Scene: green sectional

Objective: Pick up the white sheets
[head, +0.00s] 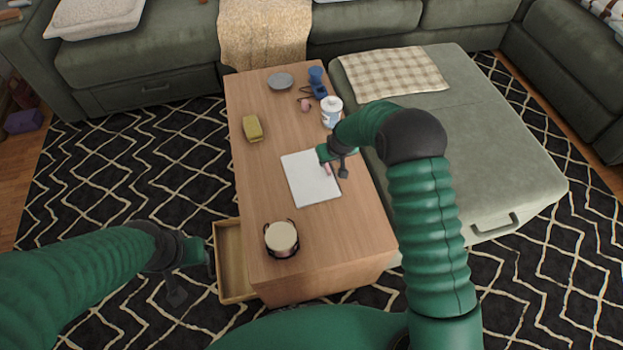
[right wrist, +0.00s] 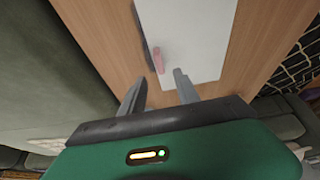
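The white sheets (head: 308,184) lie flat as a stack on the wooden coffee table, right of its middle. They also fill the top of the right wrist view (right wrist: 200,35). My right gripper (head: 335,170) is over the right edge of the sheets, its fingers apart and nothing between them. In the right wrist view my right gripper (right wrist: 160,78) points at the edge of the sheets. A small pink item (right wrist: 158,60) and a dark patch are at that edge. My left gripper (head: 192,282) is open and empty, left of the table's near end.
The coffee table (head: 270,180) also holds a lidded jar (head: 282,239), a yellow block (head: 252,128), a white canister (head: 331,112), a blue item (head: 318,85) and a grey dish (head: 280,81). An open drawer (head: 231,260) juts out left. A green ottoman (head: 480,150) stands close right.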

